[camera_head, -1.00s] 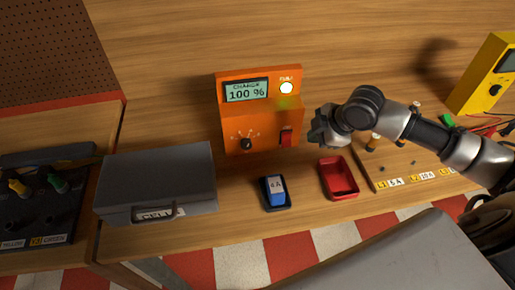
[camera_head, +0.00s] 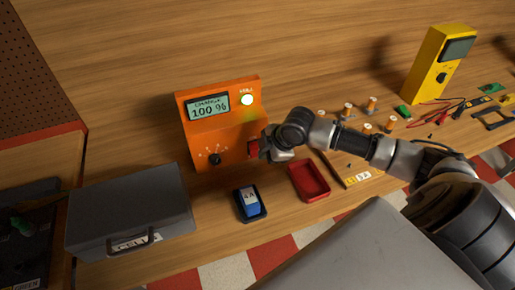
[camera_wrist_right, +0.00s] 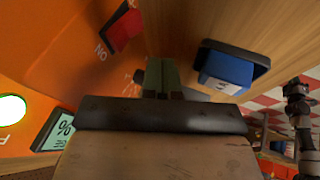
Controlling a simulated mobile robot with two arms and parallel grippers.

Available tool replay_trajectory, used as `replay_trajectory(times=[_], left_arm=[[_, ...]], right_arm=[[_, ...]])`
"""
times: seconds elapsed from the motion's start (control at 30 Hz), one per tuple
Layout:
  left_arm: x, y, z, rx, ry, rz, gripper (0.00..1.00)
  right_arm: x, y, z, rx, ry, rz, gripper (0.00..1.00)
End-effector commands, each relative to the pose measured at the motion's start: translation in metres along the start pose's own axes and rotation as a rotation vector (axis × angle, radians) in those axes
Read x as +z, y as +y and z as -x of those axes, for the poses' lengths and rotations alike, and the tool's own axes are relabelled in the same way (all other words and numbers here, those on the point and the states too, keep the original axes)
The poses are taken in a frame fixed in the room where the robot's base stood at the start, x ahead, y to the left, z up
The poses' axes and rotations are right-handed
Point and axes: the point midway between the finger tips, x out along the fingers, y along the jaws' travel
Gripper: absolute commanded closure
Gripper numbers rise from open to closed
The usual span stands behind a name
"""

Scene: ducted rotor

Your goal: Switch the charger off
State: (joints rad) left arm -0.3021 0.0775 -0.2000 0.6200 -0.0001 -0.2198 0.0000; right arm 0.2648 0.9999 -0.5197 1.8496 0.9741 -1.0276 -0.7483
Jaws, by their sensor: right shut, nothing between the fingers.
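The orange charger (camera_head: 230,145) stands against the back wall. Its display (camera_head: 208,106) reads CHARGE 100 % and its FULL lamp (camera_head: 247,100) is lit. A red switch (camera_head: 253,149) is at the right of its front, partly hidden by my gripper in the head view. In the right wrist view the red switch (camera_wrist_right: 122,30) shows beside the lettering ON, seen upside down. My right gripper (camera_head: 267,153) is shut and empty, close to the switch; I cannot tell whether it touches. Its shut fingers (camera_wrist_right: 162,78) appear apart from the switch in the wrist view. My left gripper is not in view.
A blue cell (camera_head: 249,202) sits in a black holder in front of the charger, with a red tray (camera_head: 309,181) to its right. A grey case (camera_head: 130,210) stands at the left. A yellow meter (camera_head: 440,65) and leads are at the right.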

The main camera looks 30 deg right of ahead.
Motion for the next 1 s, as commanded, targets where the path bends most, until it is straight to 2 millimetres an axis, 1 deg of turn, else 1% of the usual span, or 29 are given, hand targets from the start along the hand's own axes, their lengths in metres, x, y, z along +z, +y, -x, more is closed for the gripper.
replay_trajectory(times=[0.03, 0.1, 0.17, 0.3, 0.5, 0.87, 0.97, 1.0], left_arm=[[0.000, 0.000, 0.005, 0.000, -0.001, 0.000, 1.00], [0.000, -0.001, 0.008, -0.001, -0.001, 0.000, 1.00], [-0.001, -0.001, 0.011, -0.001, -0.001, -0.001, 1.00], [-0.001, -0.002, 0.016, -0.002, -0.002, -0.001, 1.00], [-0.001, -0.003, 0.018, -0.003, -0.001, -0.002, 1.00], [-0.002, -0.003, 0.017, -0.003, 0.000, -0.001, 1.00], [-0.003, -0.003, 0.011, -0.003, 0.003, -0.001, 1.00], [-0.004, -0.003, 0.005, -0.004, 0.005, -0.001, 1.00]], right_arm=[[-0.002, 0.001, -0.011, -0.003, 0.003, -0.005, 1.00], [-0.002, 0.000, -0.025, -0.003, 0.002, -0.003, 1.00], [0.000, 0.009, -0.029, 0.002, 0.001, -0.004, 1.00], [0.003, 0.020, -0.042, 0.000, 0.000, -0.002, 1.00], [0.005, 0.027, -0.051, 0.000, 0.000, 0.000, 1.00], [0.006, 0.028, -0.052, 0.000, 0.000, 0.002, 1.00], [0.006, 0.030, -0.057, 0.017, 0.003, 0.007, 1.00], [0.006, 0.033, -0.061, 0.033, 0.005, 0.012, 1.00]])
